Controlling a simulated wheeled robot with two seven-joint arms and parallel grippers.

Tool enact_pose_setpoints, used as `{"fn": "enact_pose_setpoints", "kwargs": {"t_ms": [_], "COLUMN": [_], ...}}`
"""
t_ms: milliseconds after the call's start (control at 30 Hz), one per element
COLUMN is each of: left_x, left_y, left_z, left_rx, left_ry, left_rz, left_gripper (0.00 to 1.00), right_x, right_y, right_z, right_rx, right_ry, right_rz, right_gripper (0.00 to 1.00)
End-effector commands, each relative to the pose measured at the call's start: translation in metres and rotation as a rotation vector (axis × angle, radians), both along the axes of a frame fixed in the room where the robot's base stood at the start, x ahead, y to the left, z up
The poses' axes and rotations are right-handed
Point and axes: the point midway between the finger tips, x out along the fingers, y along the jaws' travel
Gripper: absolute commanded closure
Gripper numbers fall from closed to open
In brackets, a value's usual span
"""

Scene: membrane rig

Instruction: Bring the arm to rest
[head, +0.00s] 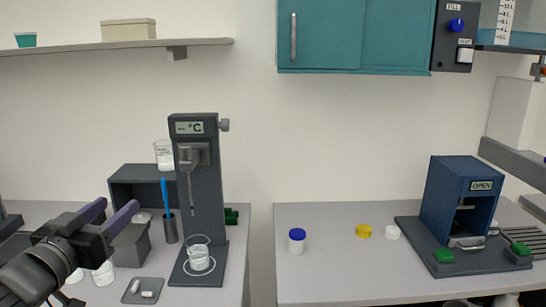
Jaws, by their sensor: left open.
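My left arm comes in from the lower left. Its gripper (116,206) is open, with two purple-tipped fingers apart and nothing visible between them. It is over the left bench, in front of the dark open box (125,178) and left of the dark stand with the °C display (205,150). Part of the bench behind the arm is hidden. My right gripper does not show.
A beaker (199,255) stands on the stand's base, and a small tray (143,291) lies in front. A gap separates the right bench (340,270), which holds a blue-lidded jar (297,241), a yellow cap (363,230) and a blue device marked OPEN (455,205).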

Motion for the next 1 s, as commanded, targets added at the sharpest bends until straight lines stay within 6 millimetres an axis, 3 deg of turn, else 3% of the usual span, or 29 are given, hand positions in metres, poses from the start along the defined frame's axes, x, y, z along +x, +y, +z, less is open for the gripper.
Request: {"fn": "enact_pose_setpoints", "kwargs": {"t_ms": [333, 567, 767, 867, 1000], "left_x": [0.002, 0.026, 0.047, 0.053, 0.046], "left_y": [0.002, -0.010, -0.029, -0.044, -0.074], "left_z": [-0.003, -0.060, -0.138, -0.195, -0.301], "left_rx": [0.054, 0.004, -0.056, -0.093, -0.155], "left_ry": [-0.020, 0.081, 0.231, 0.340, 0.555], "left_rz": [0.018, 0.012, -0.002, -0.011, -0.021], "left_gripper": [0.48, 0.48, 0.48, 0.48, 0.48], "right_x": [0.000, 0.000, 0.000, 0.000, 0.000], "right_y": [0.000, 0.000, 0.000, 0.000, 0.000], "right_z": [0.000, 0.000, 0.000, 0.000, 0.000], "right_rx": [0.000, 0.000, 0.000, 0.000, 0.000], "right_ry": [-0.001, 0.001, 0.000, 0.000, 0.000], "right_rz": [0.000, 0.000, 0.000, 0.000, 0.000], "right_gripper": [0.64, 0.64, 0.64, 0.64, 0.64]}}
